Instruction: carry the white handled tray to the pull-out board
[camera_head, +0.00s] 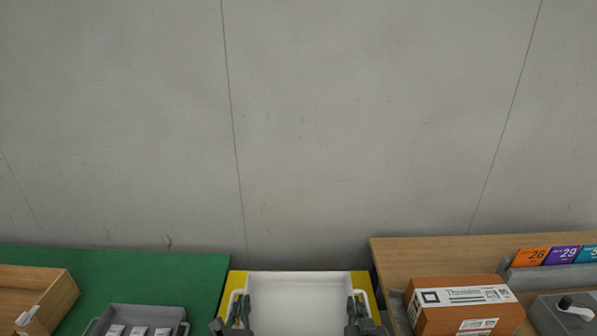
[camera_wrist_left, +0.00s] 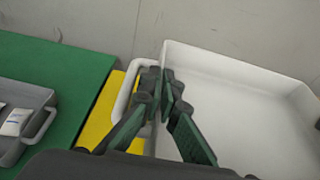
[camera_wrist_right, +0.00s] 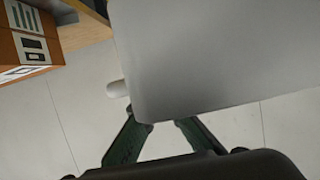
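The white handled tray (camera_head: 300,305) is at the bottom middle of the head view, empty where visible, over a yellow surface (camera_head: 237,282). Its white wall and left handle show in the left wrist view (camera_wrist_left: 230,100). My left gripper (camera_head: 242,308) is shut at the tray's left side, its fingertips (camera_wrist_left: 165,80) close together by the handle and wall. My right gripper (camera_head: 357,308) is at the right side in a mirrored pose, fingers close together on that side. In the right wrist view the tray (camera_wrist_right: 220,60) hides its fingertips. I cannot make out the pull-out board for certain.
A green table (camera_head: 130,275) at left holds a grey bin (camera_head: 150,316) with white packets and a wooden box (camera_head: 45,290). A wooden table (camera_head: 430,255) at right holds an orange-brown carton (camera_head: 465,308), numbered cards (camera_head: 560,256) and a grey device (camera_head: 560,318). A bare wall stands behind.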

